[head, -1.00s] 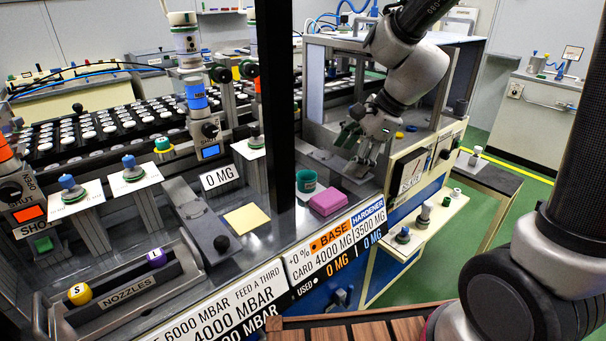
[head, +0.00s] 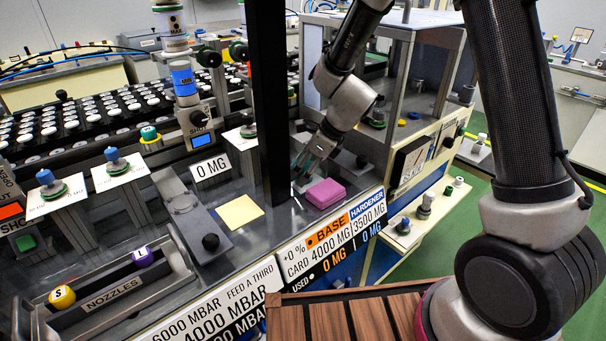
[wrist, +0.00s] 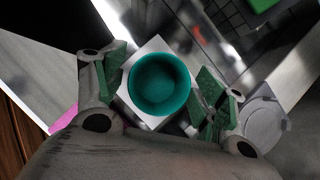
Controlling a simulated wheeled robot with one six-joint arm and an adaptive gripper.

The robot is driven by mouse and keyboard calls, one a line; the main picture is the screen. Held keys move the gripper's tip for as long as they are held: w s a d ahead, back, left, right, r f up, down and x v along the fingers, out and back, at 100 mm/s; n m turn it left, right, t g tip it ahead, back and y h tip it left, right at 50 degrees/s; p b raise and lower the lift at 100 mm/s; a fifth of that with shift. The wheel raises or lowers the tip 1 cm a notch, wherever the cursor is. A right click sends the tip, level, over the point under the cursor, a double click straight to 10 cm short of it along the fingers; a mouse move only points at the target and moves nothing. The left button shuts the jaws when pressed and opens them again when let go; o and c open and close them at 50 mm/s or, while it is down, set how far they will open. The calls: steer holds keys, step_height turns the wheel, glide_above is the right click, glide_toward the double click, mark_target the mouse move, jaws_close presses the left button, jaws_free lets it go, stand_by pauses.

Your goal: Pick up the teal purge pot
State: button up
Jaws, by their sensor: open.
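The teal purge pot (wrist: 160,84) is seen from above in the wrist view, a round cup with an open top, on a pale square pad (wrist: 154,47). My gripper (wrist: 161,70) is open, with one green-padded finger on each side of the pot. The pot lies between the fingers; I cannot tell whether either pad touches it. In the head view my gripper (head: 303,178) is low over the bench, just right of the black post. There the pot is mostly or wholly hidden by the post and the fingers.
A pink block (head: 325,193) sits close to the right of my gripper. A black upright post (head: 270,110) stands just left of it. A yellow square (head: 240,211) lies flat on the bench further left. A nozzle tray (head: 115,290) is at the front left.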

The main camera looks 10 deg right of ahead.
steer(key=shift+c, duration=0.3)
steer(key=c, duration=1)
step_height(320, 180, up, 10)
